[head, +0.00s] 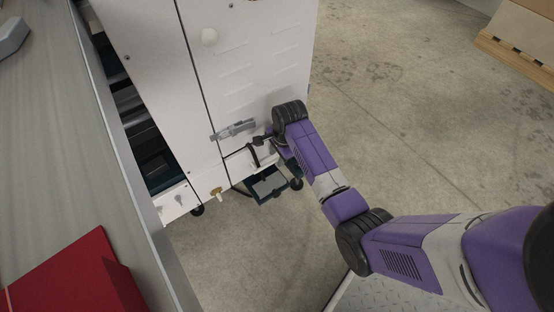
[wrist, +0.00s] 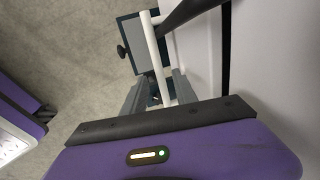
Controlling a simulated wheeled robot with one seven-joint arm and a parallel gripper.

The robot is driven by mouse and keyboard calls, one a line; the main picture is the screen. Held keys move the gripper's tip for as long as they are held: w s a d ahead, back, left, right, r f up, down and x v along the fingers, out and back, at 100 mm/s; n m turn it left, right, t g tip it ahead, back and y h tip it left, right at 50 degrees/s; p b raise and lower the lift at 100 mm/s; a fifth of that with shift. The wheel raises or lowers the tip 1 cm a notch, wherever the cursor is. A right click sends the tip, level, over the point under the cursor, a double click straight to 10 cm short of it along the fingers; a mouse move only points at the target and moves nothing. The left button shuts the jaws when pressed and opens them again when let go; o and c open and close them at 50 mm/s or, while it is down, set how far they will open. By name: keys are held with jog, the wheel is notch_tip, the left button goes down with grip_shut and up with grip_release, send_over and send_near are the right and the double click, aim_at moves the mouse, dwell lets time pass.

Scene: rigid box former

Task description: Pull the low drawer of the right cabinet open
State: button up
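The white cabinet (head: 245,65) stands upright at the top middle of the head view. Its low drawer front (head: 238,163) is a narrow white panel at the bottom. My gripper (head: 262,141) is down beside this panel, partly hidden by my purple arm. In the wrist view, a white bar-shaped handle (wrist: 153,48) runs between the two grey fingers of my gripper (wrist: 158,88). The fingers stand apart, with a gap around the bar. Whether either finger touches it, I cannot tell.
A grey latch handle (head: 233,130) sits above the drawer panel. A dark blue frame with a grey plate (head: 268,184) is low beside the cabinet. A grey worktop with a red panel (head: 80,275) is at left. A pallet (head: 520,60) stands far right; concrete floor between is clear.

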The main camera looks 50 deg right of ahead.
jog(key=shift+w+f, duration=0.15)
jog(key=shift+f, duration=0.5)
grip_shut()
dwell(1.0)
